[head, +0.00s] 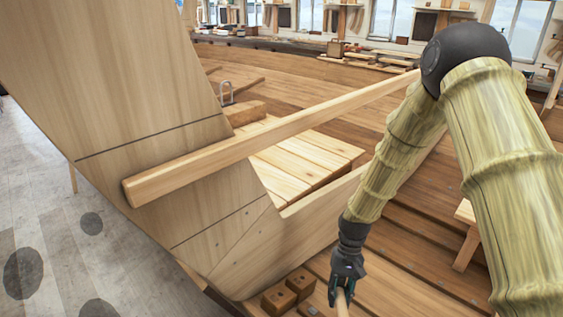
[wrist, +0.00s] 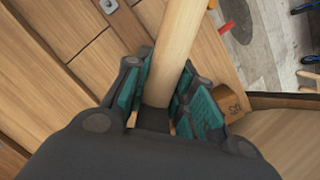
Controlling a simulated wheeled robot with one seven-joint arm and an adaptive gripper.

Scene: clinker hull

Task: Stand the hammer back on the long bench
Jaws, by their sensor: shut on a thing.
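My gripper (head: 341,284) is low in the head view, pointing down over the plank floor of the hull. It is shut on a pale round wooden handle (head: 342,304), which I take to be the hammer's. In the wrist view the handle (wrist: 180,35) runs from between the teal finger pads up past the top edge. The hammer's head is not in sight in either view. A long bench (head: 300,45) with small items on it runs along the far wall under the windows, well away from my gripper.
A squared wooden beam (head: 270,140) lies across the hull, left of my arm. A wide upright plank (head: 120,70) fills the left. A low wooden stool or bench (head: 466,238) stands at right.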

